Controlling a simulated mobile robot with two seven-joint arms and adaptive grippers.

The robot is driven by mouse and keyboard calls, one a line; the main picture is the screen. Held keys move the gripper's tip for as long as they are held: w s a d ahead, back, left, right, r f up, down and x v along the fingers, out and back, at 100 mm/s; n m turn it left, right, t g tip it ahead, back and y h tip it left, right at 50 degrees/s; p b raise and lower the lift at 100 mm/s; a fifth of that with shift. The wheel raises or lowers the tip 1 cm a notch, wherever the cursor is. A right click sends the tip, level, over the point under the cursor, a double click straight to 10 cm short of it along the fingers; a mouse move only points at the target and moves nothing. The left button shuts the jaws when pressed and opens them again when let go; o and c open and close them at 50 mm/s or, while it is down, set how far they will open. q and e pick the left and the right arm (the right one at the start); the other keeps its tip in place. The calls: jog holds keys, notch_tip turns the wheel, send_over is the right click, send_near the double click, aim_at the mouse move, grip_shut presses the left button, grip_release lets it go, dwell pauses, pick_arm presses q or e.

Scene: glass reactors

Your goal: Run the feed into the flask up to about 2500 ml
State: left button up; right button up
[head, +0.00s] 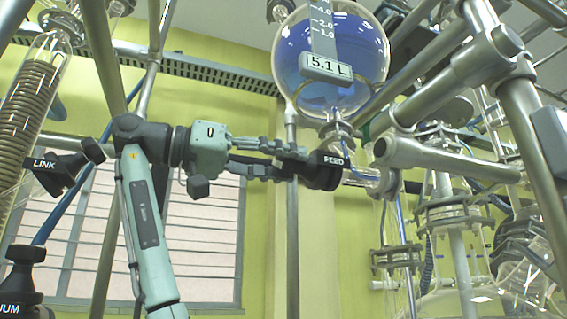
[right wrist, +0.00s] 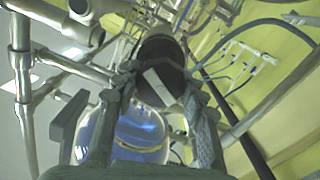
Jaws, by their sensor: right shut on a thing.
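A round glass feed vessel (head: 352,75) with blue liquid hangs at the top centre of the head view; its label (head: 325,67) reads 5.1 L. Below it is the black feed valve handle (head: 318,171), marked FEED. My right gripper (head: 290,165) reaches in from the left and is shut on this handle. In the right wrist view the dark handle (right wrist: 160,60) sits between the fingers, with the blue vessel (right wrist: 138,130) behind. The flask (head: 490,300) shows only in part at the lower right; its level cannot be read. My left gripper is not in view.
Metal frame bars (head: 540,170) cross the right side close to the valve. A black LINK handle (head: 62,170) and a coiled glass condenser (head: 30,105) stand at the left. Another black handle (head: 24,285) is at the lower left.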

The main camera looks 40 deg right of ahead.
jog(key=m, duration=0.7)
jog(key=shift+s, duration=0.1)
jog(key=m, duration=0.4)
jog(key=shift+f+m, duration=0.1)
jog(key=shift+m, duration=1.5)
jog(key=o, duration=1.2)
jog(key=shift+a, duration=0.1)
jog(key=shift+c, duration=0.2)
jog(key=v, duration=0.7)
jog(key=shift+a, duration=0.25)
